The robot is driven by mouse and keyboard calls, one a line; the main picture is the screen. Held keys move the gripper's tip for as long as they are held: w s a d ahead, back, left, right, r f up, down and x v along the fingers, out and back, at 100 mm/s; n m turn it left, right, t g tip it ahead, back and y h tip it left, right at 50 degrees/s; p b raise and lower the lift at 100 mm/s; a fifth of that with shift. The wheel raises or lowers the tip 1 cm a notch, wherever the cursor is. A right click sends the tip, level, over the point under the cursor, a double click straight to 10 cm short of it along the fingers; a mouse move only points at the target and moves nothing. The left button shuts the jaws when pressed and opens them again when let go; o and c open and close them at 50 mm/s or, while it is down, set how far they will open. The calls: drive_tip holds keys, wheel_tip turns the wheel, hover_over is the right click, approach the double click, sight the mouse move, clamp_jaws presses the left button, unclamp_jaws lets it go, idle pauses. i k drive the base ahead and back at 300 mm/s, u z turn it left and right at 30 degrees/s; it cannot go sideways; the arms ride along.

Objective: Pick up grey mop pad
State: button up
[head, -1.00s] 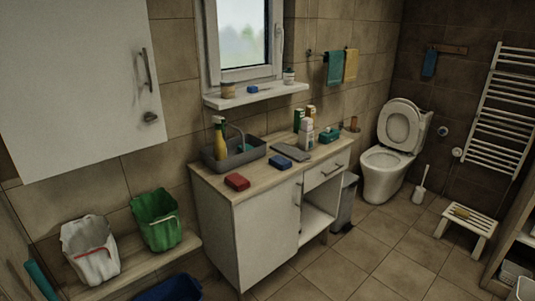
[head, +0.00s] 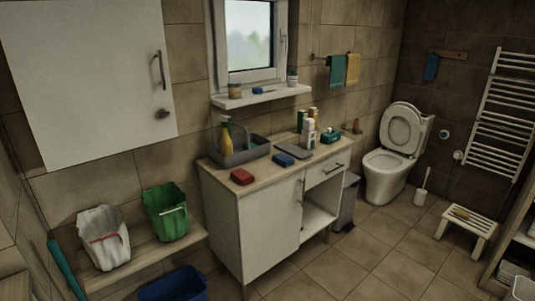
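A flat grey pad (head: 296,149), which looks like the grey mop pad, lies on the wooden top of the white cabinet (head: 222,171). It is behind a blue sponge-like block (head: 284,160) and in front of the bottles. A grey caddy (head: 241,155) stands to its left, with a yellow spray bottle in it. A red block (head: 242,176) lies near the front left corner of the top. My gripper is not in view.
A green bucket (head: 166,214) and a white bucket (head: 104,240) stand on a low wooden bench at the left. A blue tub (head: 173,284) is on the floor. A stool (head: 465,226) stands right. The tiled floor (head: 370,255) between is clear.

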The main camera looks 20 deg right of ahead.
sight(289, 148)
drive_tip(key=u, duration=0.05)
drive_tip(key=i, duration=1)
drive_tip(key=u, duration=0.1)
drive_tip(key=k, duration=0.9)
drive_tip(key=z, duration=0.2)
drive_tip(key=i, duration=0.35)
drive_tip(key=u, duration=0.1)
